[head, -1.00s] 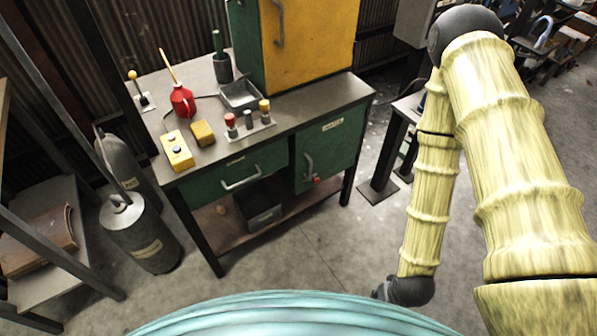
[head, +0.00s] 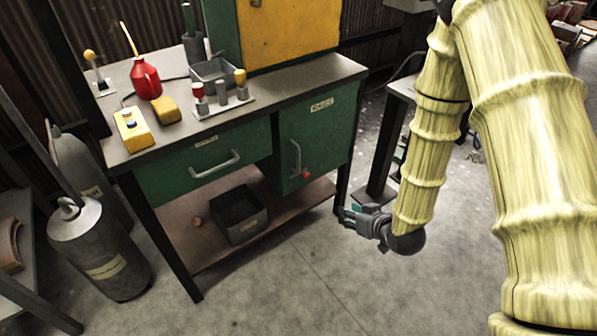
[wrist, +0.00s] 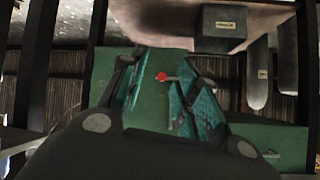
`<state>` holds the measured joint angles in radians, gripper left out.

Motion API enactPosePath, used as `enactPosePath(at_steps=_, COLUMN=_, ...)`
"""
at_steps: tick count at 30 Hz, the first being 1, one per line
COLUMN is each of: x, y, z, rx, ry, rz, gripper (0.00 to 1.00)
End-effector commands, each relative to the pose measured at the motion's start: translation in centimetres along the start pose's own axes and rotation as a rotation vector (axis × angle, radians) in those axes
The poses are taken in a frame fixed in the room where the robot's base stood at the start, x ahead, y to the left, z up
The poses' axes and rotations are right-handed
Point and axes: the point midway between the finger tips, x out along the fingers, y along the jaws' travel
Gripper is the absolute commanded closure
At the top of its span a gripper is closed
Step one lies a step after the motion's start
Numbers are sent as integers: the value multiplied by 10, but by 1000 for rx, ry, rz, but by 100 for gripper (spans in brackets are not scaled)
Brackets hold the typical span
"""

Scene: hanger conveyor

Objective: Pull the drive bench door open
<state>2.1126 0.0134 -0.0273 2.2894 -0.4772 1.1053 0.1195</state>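The drive bench door (head: 325,118) is a green panel at the right of the bench front, and it looks closed. It has a grey upright bar handle (head: 295,158) at its left side, with a red knob (head: 306,175) by the handle's lower end. My gripper (head: 346,216) is to the right of and below the handle, in front of the bench's right leg, apart from the door. In the wrist view its teal-padded fingers (wrist: 161,82) are spread with nothing held. The door (wrist: 150,112) and red knob (wrist: 162,76) show between and beyond them; the handle is mostly hidden by the right finger.
A green drawer (head: 215,160) with a bar handle is left of the door. A dark bin (head: 238,214) sits on the lower shelf (head: 190,232). Grey cylinders (head: 100,250) stand left. A dark stand (head: 382,150) is at right. The floor in front of the bench is clear.

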Motion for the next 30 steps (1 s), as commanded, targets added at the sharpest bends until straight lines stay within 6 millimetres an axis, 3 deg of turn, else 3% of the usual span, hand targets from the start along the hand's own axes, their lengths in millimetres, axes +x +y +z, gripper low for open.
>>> enactPosePath(at_steps=1, x=16, y=2, z=1, rx=-15, ry=38, rz=-16, gripper=68)
enactPosePath(at_steps=3, x=26, y=2, z=-11, rx=-35, ry=88, rz=-42, gripper=68)
enactPosePath(at_steps=12, x=57, y=-7, z=-56, rx=-126, ry=288, rz=-157, gripper=68)
enactPosePath(at_steps=20, x=70, y=-20, z=-88, rx=-210, ry=447, rz=-266, gripper=68)
enactPosePath(at_steps=30, x=68, y=-36, z=-116, rx=-287, ry=575, rz=-370, gripper=68)
